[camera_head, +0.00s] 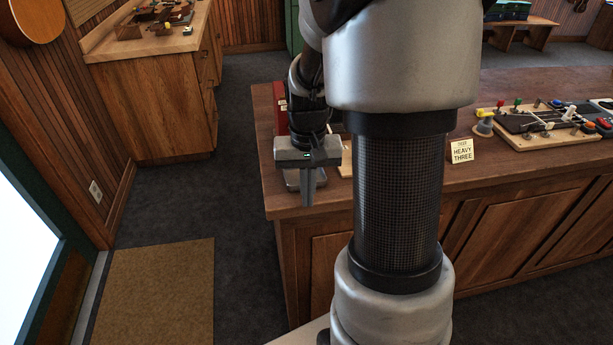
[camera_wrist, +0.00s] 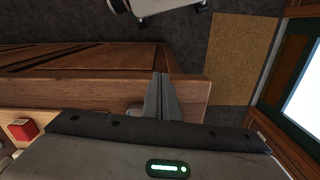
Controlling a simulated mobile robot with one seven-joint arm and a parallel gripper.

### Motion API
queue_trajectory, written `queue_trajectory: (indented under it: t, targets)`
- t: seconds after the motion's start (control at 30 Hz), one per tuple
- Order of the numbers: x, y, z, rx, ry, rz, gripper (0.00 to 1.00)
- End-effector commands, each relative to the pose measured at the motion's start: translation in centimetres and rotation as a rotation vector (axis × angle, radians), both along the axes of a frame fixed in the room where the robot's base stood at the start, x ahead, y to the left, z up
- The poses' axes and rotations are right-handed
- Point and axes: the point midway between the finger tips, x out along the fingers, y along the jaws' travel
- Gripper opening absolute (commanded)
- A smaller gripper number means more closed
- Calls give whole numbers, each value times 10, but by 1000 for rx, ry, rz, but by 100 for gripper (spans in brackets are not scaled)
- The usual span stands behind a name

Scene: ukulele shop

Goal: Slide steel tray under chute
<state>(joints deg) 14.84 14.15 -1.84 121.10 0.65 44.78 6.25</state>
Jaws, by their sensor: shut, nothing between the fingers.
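My gripper (camera_head: 307,203) is over the left end of the wooden counter, fingers pointing down, shut and empty. A small grey metallic piece (camera_head: 319,179), perhaps the steel tray, shows on the counter just behind the fingers, mostly hidden by them. In the wrist view the shut fingers (camera_wrist: 162,76) overlap the counter's edge, and a pale grey bit (camera_wrist: 134,111) shows beside them. I cannot tell whether they touch it. I cannot make out a chute; my arm hides much of the counter.
The counter (camera_head: 335,200) carries a red item (camera_head: 281,103) behind my gripper, a "heavy three" card (camera_head: 461,151) and a board of coloured parts (camera_head: 535,121). A red button (camera_wrist: 22,129) shows in the wrist view. Open floor and a brown mat (camera_head: 155,290) lie left.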

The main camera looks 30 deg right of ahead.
Motion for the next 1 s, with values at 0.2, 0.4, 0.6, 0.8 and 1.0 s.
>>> queue_trajectory:
  t: [0.2,0.4,0.6,0.8,1.0]
  targets:
    - [25,-11,-9,0,-1,0,0]
    - [36,-15,-9,0,0,0,0]
    - [37,-16,-8,0,0,0,0]
    - [41,-18,-8,0,-1,0,0]
    - [72,-30,-8,0,1,2,0]
